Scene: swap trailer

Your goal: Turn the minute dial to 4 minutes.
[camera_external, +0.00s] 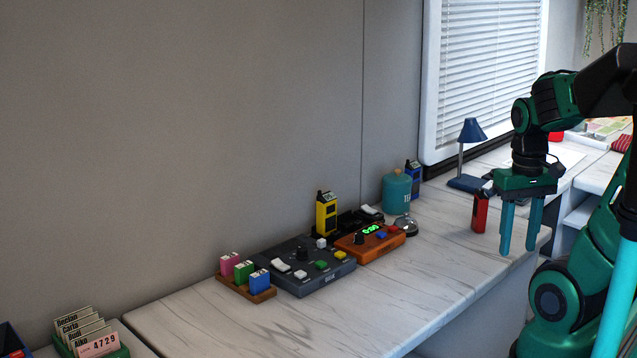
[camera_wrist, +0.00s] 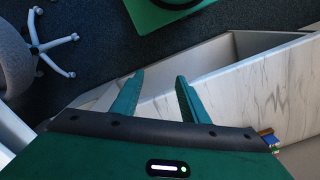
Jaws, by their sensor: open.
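The orange timer box (camera_external: 371,243) sits on the counter with a green lit display (camera_external: 370,230) that seems to read 0:00. A dark round dial (camera_external: 359,238) stands on its top, with a blue button and a red button beside it. My gripper (camera_external: 519,247) hangs fingers down at the right end of the counter, well to the right of the timer. Its two teal fingers are apart with nothing between them. In the wrist view the open fingers (camera_wrist: 156,98) show over the counter edge and floor; the timer is not visible there.
A grey control box (camera_external: 308,267) stands left of the timer. A yellow radio (camera_external: 327,214) and a teal canister (camera_external: 397,192) stand behind. A silver bell (camera_external: 405,225) is right of the timer. A red object (camera_external: 480,212) stands beside my fingers. The front counter (camera_external: 400,300) is clear.

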